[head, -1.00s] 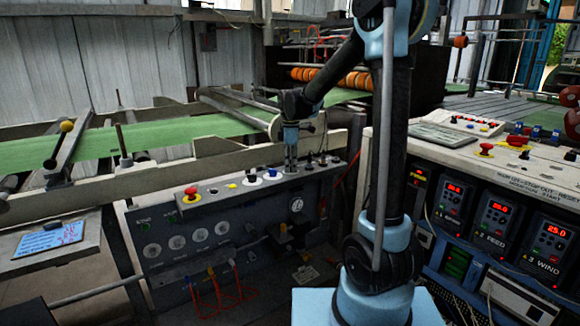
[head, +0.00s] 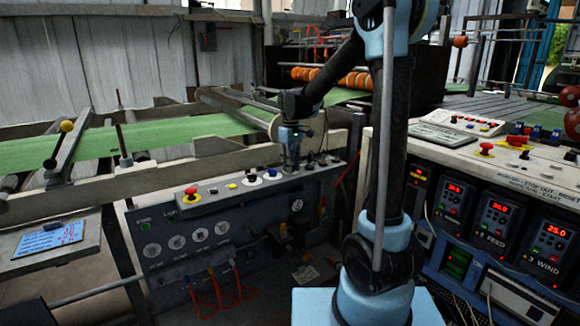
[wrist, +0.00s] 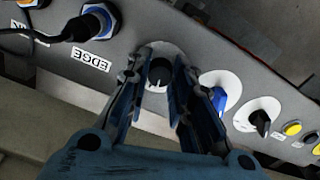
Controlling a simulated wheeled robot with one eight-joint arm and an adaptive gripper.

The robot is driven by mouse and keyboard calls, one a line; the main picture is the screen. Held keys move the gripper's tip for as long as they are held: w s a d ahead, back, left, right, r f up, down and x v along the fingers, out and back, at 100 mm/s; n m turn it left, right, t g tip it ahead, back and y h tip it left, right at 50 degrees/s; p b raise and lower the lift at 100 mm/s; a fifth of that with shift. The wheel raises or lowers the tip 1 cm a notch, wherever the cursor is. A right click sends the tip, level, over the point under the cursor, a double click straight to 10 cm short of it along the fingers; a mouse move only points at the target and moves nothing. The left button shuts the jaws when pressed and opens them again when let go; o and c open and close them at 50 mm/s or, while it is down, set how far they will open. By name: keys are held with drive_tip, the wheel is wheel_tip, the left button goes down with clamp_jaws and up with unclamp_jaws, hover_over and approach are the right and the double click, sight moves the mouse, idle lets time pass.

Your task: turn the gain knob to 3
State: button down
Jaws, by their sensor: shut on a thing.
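In the wrist view a black round knob (wrist: 159,73) with a white pointer mark sits on a white disc on the grey panel. My gripper (wrist: 161,62) has one finger on each side of this knob and is shut on it. No label on this knob can be read, so I cannot confirm it is the gain knob. No scale numbers are legible. In the head view my gripper (head: 292,168) points down at the top of the grey control panel (head: 222,202), and the knob there is hidden by it.
A blue knob (wrist: 219,100) on a white disc stands close right of my fingers, with another black knob (wrist: 260,121) beyond. Left are an EDGE label (wrist: 90,60) and a cabled blue-ringed connector (wrist: 97,22). A red button (head: 191,194) sits on the panel's left.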

drive_tip(key=shift+m, duration=1.2)
drive_tip(key=shift+s, duration=0.1)
drive_tip(key=c, duration=1.4)
unclamp_jaws()
drive_tip(key=shift+o, duration=0.2)
drive_tip(key=shift+r, duration=0.1)
wheel_tip(320, 180, up, 12)
drive_tip(key=shift+f, duration=0.2)
